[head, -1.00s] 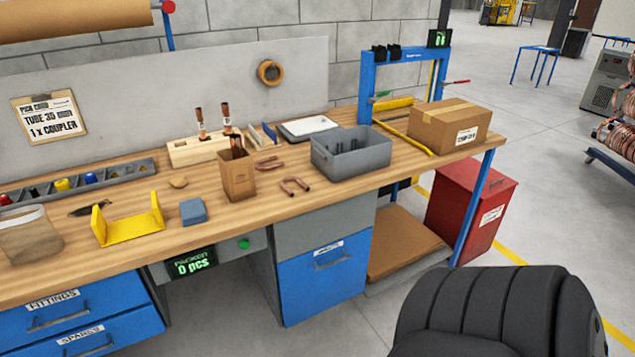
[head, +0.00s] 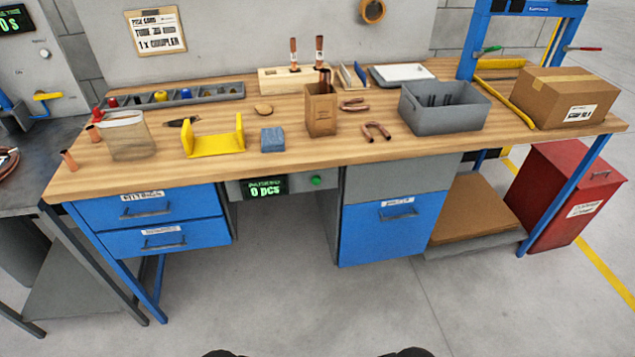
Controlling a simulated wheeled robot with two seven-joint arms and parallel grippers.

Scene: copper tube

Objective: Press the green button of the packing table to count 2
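The packing table (head: 290,165) stands in front of me with a wooden top. The green button (head: 317,181) sits on the grey panel under its front edge, left of the blue cabinet door. Left of the button, a dark counter display (head: 265,187) reads "0 pcs" in green. Nothing covers the button. Neither of my grippers shows in the head view; only small dark shapes appear at the bottom edge.
Blue drawers (head: 150,207) are at left, a red bin (head: 572,195) at right. The floor in front (head: 300,300) is clear.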

